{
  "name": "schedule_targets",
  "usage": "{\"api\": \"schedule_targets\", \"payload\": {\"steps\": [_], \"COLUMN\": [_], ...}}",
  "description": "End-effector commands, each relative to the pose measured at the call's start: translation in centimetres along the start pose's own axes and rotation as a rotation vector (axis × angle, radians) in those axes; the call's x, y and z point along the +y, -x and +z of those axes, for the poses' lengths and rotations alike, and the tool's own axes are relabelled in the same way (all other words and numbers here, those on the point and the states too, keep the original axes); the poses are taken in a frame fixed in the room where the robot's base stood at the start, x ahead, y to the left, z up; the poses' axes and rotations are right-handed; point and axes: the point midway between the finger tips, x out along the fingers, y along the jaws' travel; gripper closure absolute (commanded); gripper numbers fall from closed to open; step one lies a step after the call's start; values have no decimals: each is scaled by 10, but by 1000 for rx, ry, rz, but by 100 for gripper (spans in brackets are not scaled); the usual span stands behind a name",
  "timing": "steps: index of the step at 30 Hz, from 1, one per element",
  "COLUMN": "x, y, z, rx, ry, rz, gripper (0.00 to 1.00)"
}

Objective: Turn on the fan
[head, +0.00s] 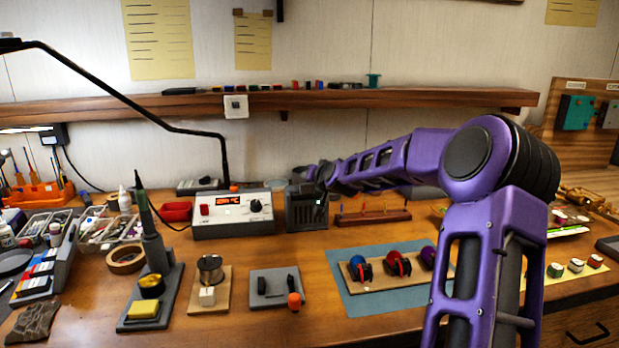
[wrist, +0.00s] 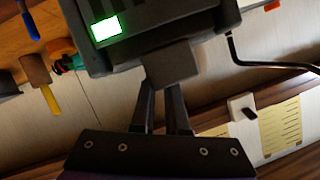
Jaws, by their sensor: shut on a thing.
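The fan appears to be the dark grey slatted box (head: 304,216) at the back of the workbench, beside the soldering station. It also fills the top of the wrist view (wrist: 150,22). A small bright green light (wrist: 107,29) is lit on its face. A dark grey block (wrist: 173,66) sticks out from the box's edge. My gripper (wrist: 165,92) has its two fingers close together at this block and is shut on it. In the head view my gripper (head: 314,176) is at the top of the box, small and partly hidden by my arm.
The soldering station (head: 232,212) with a red display stands just left of the box. A rack of small screwdrivers (head: 372,217) stands to its right. A wooden shelf (head: 420,98) runs above. A black bent lamp arm (head: 130,103) reaches over the left side.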

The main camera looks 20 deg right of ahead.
Motion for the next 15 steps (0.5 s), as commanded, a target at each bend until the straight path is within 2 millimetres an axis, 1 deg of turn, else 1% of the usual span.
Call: {"api": "schedule_targets", "payload": {"steps": [3,4,6,15], "x": [0,0,0,0], "y": [0,0,0,1], "z": [0,0,0,0], "rx": [1,1,1,0], "ry": [-1,-1,0,0], "rz": [1,1,1,1], "gripper": [100,86,75,75]}}
